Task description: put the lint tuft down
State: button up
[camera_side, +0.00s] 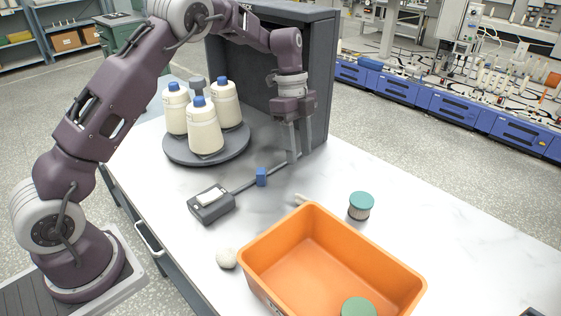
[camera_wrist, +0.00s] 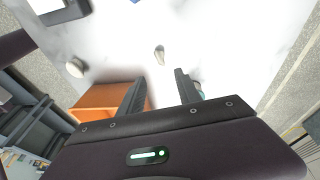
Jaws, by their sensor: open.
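A small off-white rounded lump (camera_side: 226,258), probably the lint tuft, lies on the white table by the left corner of the orange bin. It also shows at the left in the wrist view (camera_wrist: 75,68). A smaller pale elongated piece (camera_side: 300,198) lies at the bin's far edge; in the wrist view it (camera_wrist: 159,55) lies beyond my fingertips. I cannot tell for certain which of the two is the tuft. My gripper (camera_side: 298,156) points down in front of the dark cabinet, apart from both. Its fingers (camera_wrist: 160,85) are spread with nothing between them.
A grey turntable (camera_side: 180,155) carries cream cones. A grey device (camera_side: 211,204), a rod and a blue block (camera_side: 261,177) lie nearby. The dark cabinet (camera_side: 322,75) stands behind.

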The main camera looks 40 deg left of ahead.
jog(key=s+d+r+n+t+y, duration=0.1)
jog(key=s+d+r+n+t, duration=0.15)
jog(key=s+r+n, duration=0.9)
jog(key=s+r+n+t+y, duration=0.1)
jog(key=s+n+t, duration=0.1)
jog(key=s, duration=0.9)
jog(key=s+a+r+n+t+y, duration=0.1)
jog(key=s+r+n+t, duration=0.1)
jog(key=s, duration=0.8)
jog(key=shift+s+a+r+n, duration=0.25)
jog(key=shift+s+n, duration=0.1)
jog(key=shift+n, duration=0.5)
